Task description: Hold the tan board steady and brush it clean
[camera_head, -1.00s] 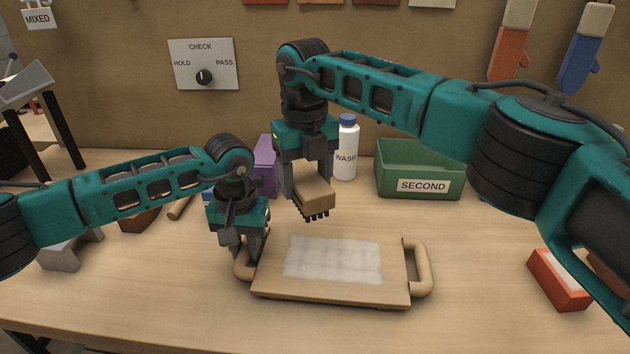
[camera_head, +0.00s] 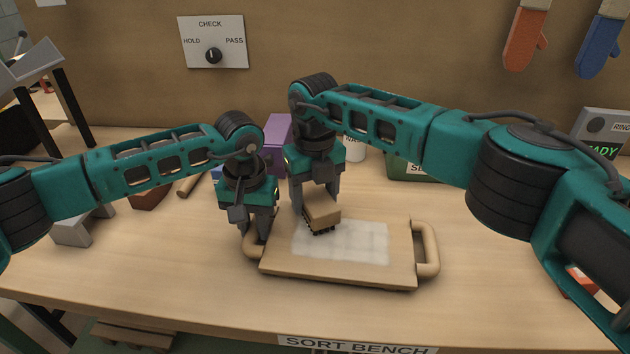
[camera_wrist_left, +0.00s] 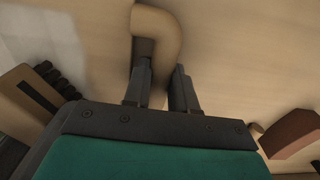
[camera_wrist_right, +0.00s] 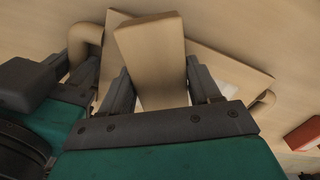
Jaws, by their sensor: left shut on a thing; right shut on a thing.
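The tan board (camera_head: 285,266) lies flat on the bench with a handle at each end. A pale whitish patch (camera_head: 352,243) covers much of its top. My left gripper (camera_head: 258,236) is shut on the board's left handle (camera_head: 249,246); the handle also shows between its fingers in the left wrist view (camera_wrist_left: 155,45). My right gripper (camera_head: 318,205) is shut on the brush (camera_head: 322,213), a tan block with dark bristles pointing down. The bristles are at the patch's left part; I cannot tell if they touch. The brush block fills the right wrist view's middle (camera_wrist_right: 152,60). The right handle (camera_head: 428,250) is free.
Behind the board stand a purple box (camera_head: 277,140), a white bottle (camera_head: 355,152) partly hidden by my arm, and a green bin (camera_head: 408,168). A grey block (camera_head: 75,228) lies at left. The bench right of the board is mostly clear.

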